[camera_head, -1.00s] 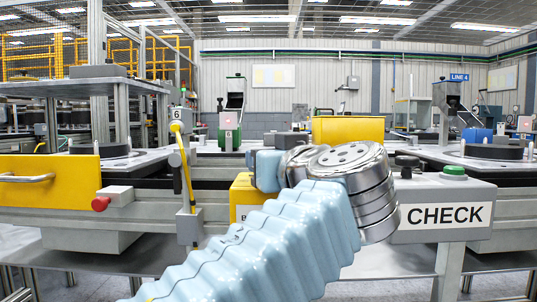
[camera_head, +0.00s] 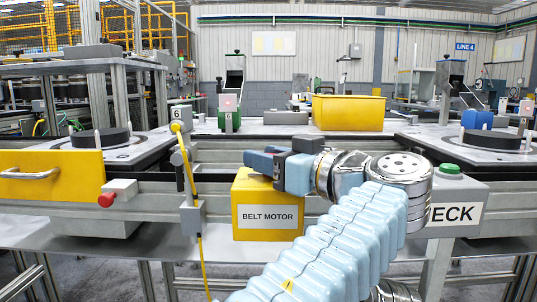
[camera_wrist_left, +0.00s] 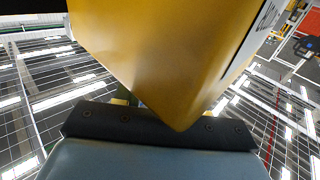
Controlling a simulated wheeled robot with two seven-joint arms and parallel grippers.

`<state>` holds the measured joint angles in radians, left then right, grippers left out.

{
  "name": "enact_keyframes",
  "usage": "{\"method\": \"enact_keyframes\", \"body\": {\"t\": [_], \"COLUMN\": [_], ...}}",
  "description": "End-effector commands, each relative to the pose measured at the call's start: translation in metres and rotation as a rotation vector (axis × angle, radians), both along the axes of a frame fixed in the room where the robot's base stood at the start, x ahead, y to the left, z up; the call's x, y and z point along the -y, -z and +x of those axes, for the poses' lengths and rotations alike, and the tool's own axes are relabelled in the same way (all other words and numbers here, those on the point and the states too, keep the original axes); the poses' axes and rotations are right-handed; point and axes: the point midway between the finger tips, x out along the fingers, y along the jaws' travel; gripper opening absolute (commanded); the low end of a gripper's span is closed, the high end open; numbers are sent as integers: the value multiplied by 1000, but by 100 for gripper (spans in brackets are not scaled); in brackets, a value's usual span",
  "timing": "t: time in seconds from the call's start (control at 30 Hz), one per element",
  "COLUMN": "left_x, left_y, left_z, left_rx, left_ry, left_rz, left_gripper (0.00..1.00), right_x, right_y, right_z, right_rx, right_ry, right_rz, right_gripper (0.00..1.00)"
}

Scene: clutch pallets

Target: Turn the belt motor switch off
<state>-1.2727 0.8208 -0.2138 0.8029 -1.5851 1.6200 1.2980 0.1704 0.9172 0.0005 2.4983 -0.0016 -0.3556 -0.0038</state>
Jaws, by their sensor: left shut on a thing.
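The yellow belt motor box (camera_head: 265,215), with its white BELT MOTOR label, stands in front of the conveyor rail in the head view. It also fills the middle of the left wrist view (camera_wrist_left: 165,50), close to the wrist. My left gripper (camera_head: 264,163) is at the top of this box, its blue fingers pointing left. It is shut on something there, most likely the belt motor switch. The switch itself is hidden behind the fingers, so I cannot see its position. My right gripper is not in view.
The CHECK box (camera_head: 455,205) with a green button stands to the right, partly behind my left arm. A grey post with a yellow cable (camera_head: 188,170) is left of the motor box. A red button (camera_head: 106,199) and yellow drawer (camera_head: 50,177) are farther left. A yellow bin (camera_head: 348,112) is behind.

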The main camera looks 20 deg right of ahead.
Motion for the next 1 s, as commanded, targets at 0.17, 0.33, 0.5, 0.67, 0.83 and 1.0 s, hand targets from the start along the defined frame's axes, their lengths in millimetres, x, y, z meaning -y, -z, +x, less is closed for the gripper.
{"method": "enact_keyframes", "body": {"t": [0.17,0.33,0.5,0.67,0.83,1.0], "left_x": [0,0,0,1,12,33], "left_y": [1,1,1,0,0,-1], "left_z": [0,0,0,-1,-20,-56], "left_rx": [-2,-2,-1,0,1,0], "left_ry": [0,0,0,1,4,4], "left_rz": [1,1,0,1,1,2], "left_gripper": [9,58,62,62,62,62], "right_x": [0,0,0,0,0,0], "right_y": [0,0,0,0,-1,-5], "right_z": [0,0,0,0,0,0], "right_rx": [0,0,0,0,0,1], "right_ry": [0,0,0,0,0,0], "right_rz": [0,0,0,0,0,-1], "right_gripper": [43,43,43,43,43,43]}}
